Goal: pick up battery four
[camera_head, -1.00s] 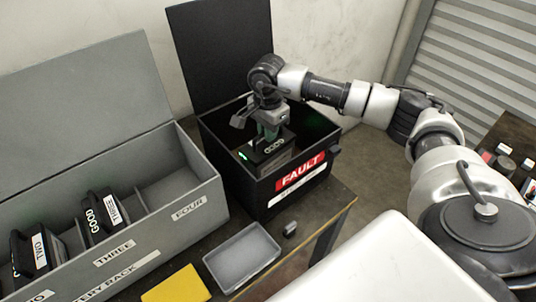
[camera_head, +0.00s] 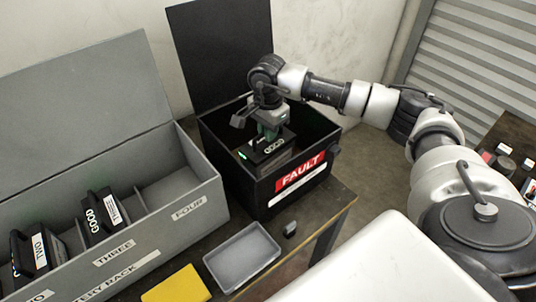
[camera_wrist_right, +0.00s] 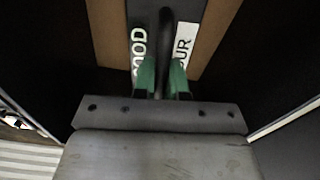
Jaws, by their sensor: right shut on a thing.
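Battery four (camera_head: 262,152) is a dark block with a green light and a "GOOD" label, inside the black fault box (camera_head: 264,190). In the right wrist view, battery four (camera_wrist_right: 187,40) shows a label ending in "UR" and a dark handle between the fingers. My right gripper (camera_head: 270,133) reaches down into the box from above. Its green fingers, also seen in the right wrist view (camera_wrist_right: 163,78), are shut on the handle. The battery's underside is hidden, so I cannot tell whether it touches the box floor. My left gripper is out of view.
A grey battery rack (camera_head: 150,245) stands left, its slot four (camera_head: 180,183) empty. Battery three (camera_head: 100,215) and battery two (camera_head: 38,252) sit in it. A grey tray (camera_head: 241,256), a yellow pad (camera_head: 176,284) and a small dark object (camera_head: 290,229) lie in front.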

